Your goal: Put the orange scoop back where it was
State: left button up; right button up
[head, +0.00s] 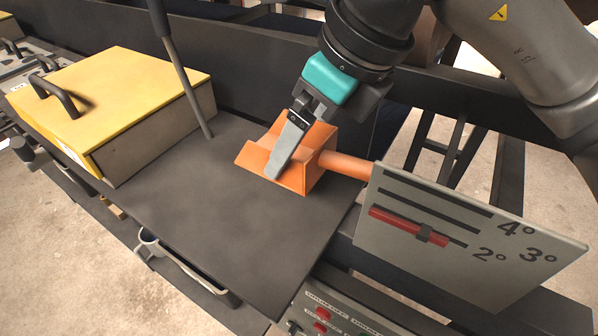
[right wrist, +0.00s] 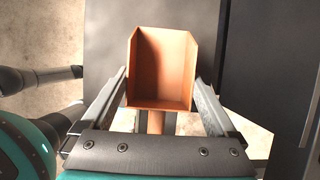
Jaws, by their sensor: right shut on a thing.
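The orange scoop (head: 305,165) is at the right end of the dark grey tabletop (head: 200,220), with its handle (head: 346,166) pointing right behind a grey panel. I cannot tell whether its pan rests on the top or is slightly above it. My right gripper (head: 272,174) comes down over the scoop, one finger lying against the pan's near side. In the right wrist view the scoop (right wrist: 162,68) sits between the two fingers (right wrist: 160,82), its open end facing away and its handle running back toward the palm. My left gripper is not in view.
A grey panel with a red slider (head: 470,225) stands close right of the scoop. The middle of the tabletop is clear.

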aim_at(323, 145)
notch_tip(323, 145, down, 6)
jog(key=shift+f, duration=0.15)
dwell(0.3)
jog(key=o, duration=1.1)
jog(key=v, duration=1.2)
